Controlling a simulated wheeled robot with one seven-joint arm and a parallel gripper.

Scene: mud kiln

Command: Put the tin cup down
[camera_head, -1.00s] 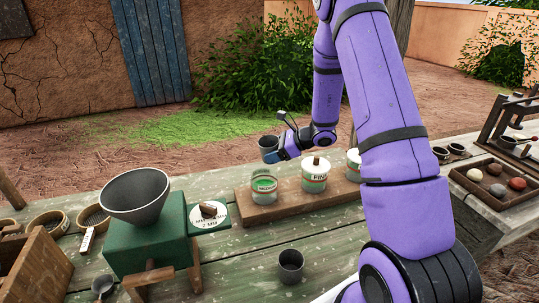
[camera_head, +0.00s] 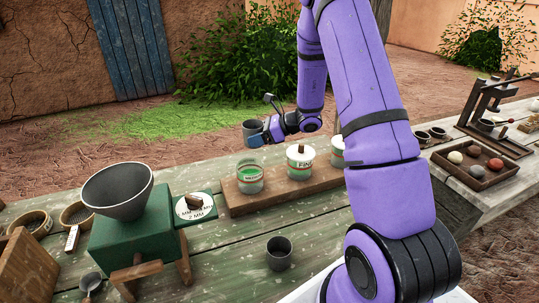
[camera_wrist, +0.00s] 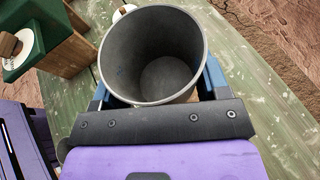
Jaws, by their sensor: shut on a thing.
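A grey tin cup (camera_head: 253,132) is held upright in the air by my gripper (camera_head: 263,137), beyond the far side of the row of cans in the head view. In the wrist view the cup (camera_wrist: 150,55) is open toward the camera and looks empty inside. The blue fingers lie on either side of it, shut on it. A second grey cup (camera_head: 279,253) stands apart on the green table (camera_head: 225,243), near the front.
A plank (camera_head: 235,205) bears several green-and-white cans (camera_head: 250,178). A green box with a grey funnel (camera_head: 117,190) stands at left. A tray of coloured balls (camera_head: 478,164) lies at right. Green tabletop around the second cup is bare.

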